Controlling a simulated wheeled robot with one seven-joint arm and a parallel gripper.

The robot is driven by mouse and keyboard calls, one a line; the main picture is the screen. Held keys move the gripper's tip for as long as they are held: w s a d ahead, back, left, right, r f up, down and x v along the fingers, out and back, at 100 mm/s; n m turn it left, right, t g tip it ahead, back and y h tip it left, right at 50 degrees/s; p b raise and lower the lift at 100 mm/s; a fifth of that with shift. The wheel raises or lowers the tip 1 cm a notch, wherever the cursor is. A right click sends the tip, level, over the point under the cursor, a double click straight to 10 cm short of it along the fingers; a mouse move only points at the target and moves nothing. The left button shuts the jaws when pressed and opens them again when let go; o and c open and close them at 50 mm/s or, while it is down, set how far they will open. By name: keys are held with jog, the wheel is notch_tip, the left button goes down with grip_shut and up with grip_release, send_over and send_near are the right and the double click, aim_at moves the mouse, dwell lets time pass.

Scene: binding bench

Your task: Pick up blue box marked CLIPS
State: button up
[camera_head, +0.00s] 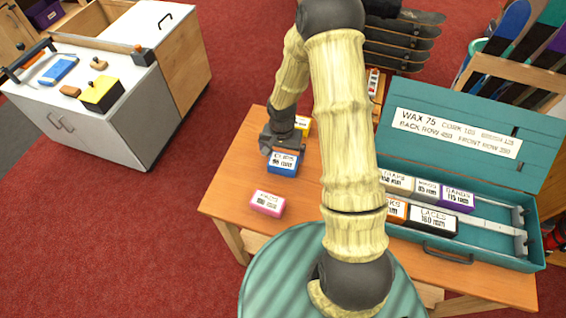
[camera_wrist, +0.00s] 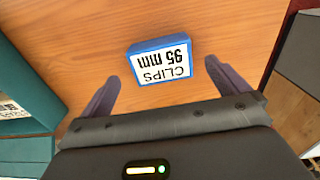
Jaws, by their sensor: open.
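The blue box marked CLIPS (camera_head: 283,163) sits on the wooden table, with a white label reading CLIPS 95 mm on it. In the wrist view the blue box (camera_wrist: 158,61) lies on the bare wood just beyond my fingertips, its label upside down. My gripper (camera_head: 281,143) is right behind the box in the head view. In the wrist view my gripper (camera_wrist: 162,76) is open, with one dark finger toward each side of the box and nothing held. The box is roughly centred between the fingers.
A pink box (camera_head: 268,203) stands in front on the wooden table (camera_head: 233,190). A yellow box (camera_head: 303,125) is behind my gripper, partly hidden. The open teal case (camera_head: 495,258) holds several labelled boxes on the right. A white cabinet (camera_head: 110,125) stands apart at the left.

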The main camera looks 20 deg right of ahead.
aim_at(282, 163)
jog(key=shift+f, duration=0.9)
jog(key=shift+f+p, duration=1)
jog(key=shift+f, duration=1.6)
jog(key=c, duration=0.9)
